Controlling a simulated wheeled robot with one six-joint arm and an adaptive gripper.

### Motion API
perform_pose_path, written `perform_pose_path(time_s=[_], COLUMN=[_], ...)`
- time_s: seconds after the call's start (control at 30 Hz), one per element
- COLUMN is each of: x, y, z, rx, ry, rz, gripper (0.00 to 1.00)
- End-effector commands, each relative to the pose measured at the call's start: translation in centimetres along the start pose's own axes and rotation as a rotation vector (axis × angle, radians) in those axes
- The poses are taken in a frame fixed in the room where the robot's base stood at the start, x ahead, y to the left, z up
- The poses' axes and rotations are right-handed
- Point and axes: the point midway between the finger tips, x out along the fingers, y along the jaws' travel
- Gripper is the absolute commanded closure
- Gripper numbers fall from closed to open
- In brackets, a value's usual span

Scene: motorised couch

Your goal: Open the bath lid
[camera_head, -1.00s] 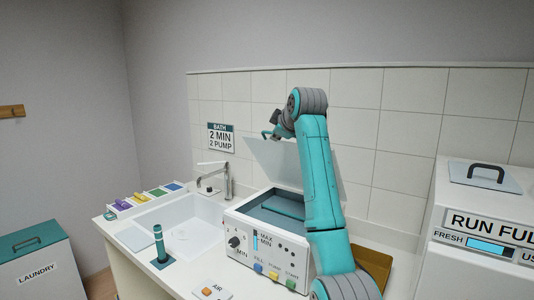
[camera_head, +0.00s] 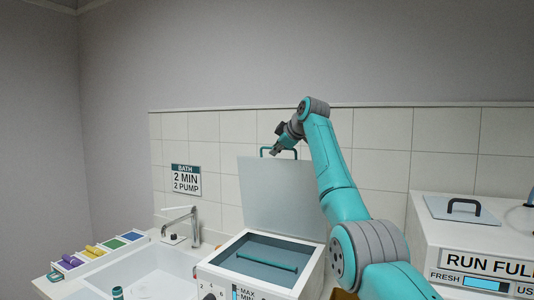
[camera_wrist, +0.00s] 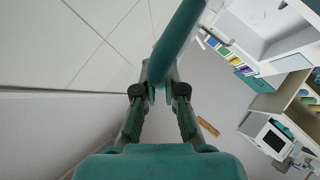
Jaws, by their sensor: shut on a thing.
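The bath (camera_head: 312,262) is a white box on the counter with a dark teal-grey interior and a teal bar (camera_head: 268,262) inside it. Its pale lid (camera_head: 280,195) stands raised, roughly upright, at the back of the box, near the tiled wall. A teal handle (camera_head: 263,152) shows at the lid's top edge. My gripper (camera_head: 279,147) is at that handle and shut on it. In the wrist view a thick teal bar, the handle (camera_wrist: 178,40), passes between the fingers of my gripper (camera_wrist: 160,92). The exact finger contact is partly hidden.
A sink (camera_head: 150,265) with a tap (camera_head: 192,225) lies left of the bath. A bath sign (camera_head: 186,180) hangs on the tiles. A white machine with a handled lid (camera_head: 463,208) stands at the right. The air above the counter is clear.

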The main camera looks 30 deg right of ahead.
Motion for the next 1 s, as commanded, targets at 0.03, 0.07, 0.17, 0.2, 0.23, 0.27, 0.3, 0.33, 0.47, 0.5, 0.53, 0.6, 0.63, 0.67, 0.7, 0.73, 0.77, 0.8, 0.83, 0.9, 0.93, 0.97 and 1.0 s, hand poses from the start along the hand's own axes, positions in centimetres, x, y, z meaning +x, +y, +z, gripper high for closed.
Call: perform_pose_path(time_s=[0.03, 0.07, 0.17, 0.2, 0.23, 0.27, 0.3, 0.33, 0.47, 0.5, 0.53, 0.6, 0.63, 0.67, 0.7, 0.73, 0.77, 0.8, 0.83, 0.9, 0.93, 0.97, 1.0], x=[-0.06, -0.04, -0.04, -0.03, -0.03, -0.03, -0.02, -0.02, -0.02, -0.02, -0.02, -0.02, -0.02, -0.02, -0.02, -0.02, -0.02, -0.01, -0.01, 0.00, 0.00, -0.02, -0.08], y=[0.23, 0.30, 0.48, 0.51, 0.53, 0.53, 0.54, 0.53, 0.52, 0.51, 0.51, 0.51, 0.51, 0.51, 0.51, 0.51, 0.50, 0.50, 0.50, 0.49, 0.49, 0.49, 0.50], z=[0.16, 0.25, 0.42, 0.45, 0.47, 0.48, 0.48, 0.48, 0.46, 0.45, 0.45, 0.45, 0.45, 0.46, 0.47, 0.48, 0.49, 0.50, 0.52, 0.54, 0.55, 0.56, 0.57], rx=[0.000, 0.000, 0.000, 0.000, -0.001, -0.001, -0.001, -0.001, -0.001, -0.001, -0.001, -0.001, -0.001, -0.001, -0.001, 0.000, 0.000, 0.000, 0.000, 0.000, 0.000, 0.000, 0.000], ry=[0.000, 0.000, 0.000, 0.001, 0.001, 0.001, 0.001, 0.001, 0.001, 0.001, 0.001, 0.001, 0.001, 0.001, 0.001, 0.001, 0.001, 0.001, 0.000, 0.000, 0.000, 0.000, 0.000], rz=[0.001, 0.000, 0.001, 0.001, 0.001, 0.001, 0.001, 0.001, 0.001, 0.001, 0.000, 0.000, 0.000, 0.000, 0.000, 0.000, 0.000, 0.000, 0.000, 0.000, 0.000, 0.000, 0.000], gripper=[1.00, 1.00, 1.00, 1.00, 1.00, 1.00, 1.00, 1.00, 1.00, 1.00, 1.00, 0.79, 0.71, 0.65, 0.65, 0.65, 0.65, 0.65, 0.65, 0.65, 0.65, 0.65, 0.65])
